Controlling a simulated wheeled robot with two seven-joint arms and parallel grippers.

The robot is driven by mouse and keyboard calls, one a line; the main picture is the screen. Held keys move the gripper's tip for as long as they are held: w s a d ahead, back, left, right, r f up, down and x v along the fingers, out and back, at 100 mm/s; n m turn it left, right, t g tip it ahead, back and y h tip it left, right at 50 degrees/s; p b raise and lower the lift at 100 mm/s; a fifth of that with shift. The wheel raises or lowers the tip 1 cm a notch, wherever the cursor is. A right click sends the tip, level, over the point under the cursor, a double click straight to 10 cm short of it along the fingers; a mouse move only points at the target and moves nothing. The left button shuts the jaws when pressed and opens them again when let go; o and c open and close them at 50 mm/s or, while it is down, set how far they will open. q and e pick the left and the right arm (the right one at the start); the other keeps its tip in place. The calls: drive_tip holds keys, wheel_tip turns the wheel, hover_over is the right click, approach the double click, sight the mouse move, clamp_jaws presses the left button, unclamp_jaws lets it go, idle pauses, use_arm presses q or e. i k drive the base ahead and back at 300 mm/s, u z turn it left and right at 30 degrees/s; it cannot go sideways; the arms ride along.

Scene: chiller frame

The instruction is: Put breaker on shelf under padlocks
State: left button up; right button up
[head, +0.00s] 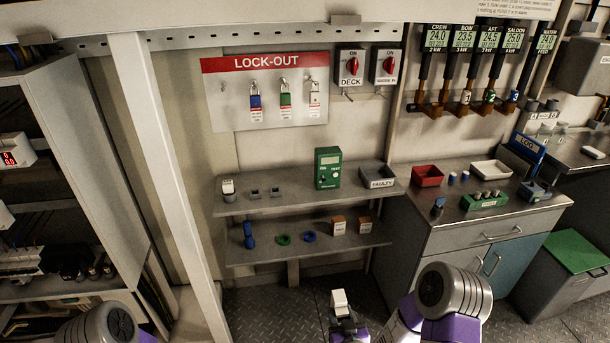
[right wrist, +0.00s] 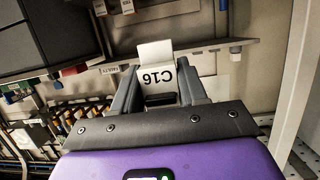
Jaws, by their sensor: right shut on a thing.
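My right gripper (head: 344,322) is shut on a white breaker (head: 340,301), low in front of the shelves in the head view. In the right wrist view the breaker (right wrist: 156,62) is between the fingers, with "C16" upside down. A red and white LOCK-OUT board (head: 230,110) carries a blue padlock (head: 255,102), a green padlock (head: 285,100) and a pale one (head: 314,99). Under it is a grey upper shelf (head: 290,203), with free room between the small dark parts and the green tester. Of my left arm only a link shows; its gripper is out of view.
On the upper shelf stand a white device (head: 228,189), a green tester (head: 328,168) and a grey FAULTY bin (head: 377,178). A lower shelf (head: 310,246) holds rings and small boxes. A white post (head: 165,150) rises left; a workbench (head: 485,205) stands right.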

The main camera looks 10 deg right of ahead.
sight(297, 189)
drive_tip(key=i, duration=0.95)
drive_tip(key=u, duration=0.2)
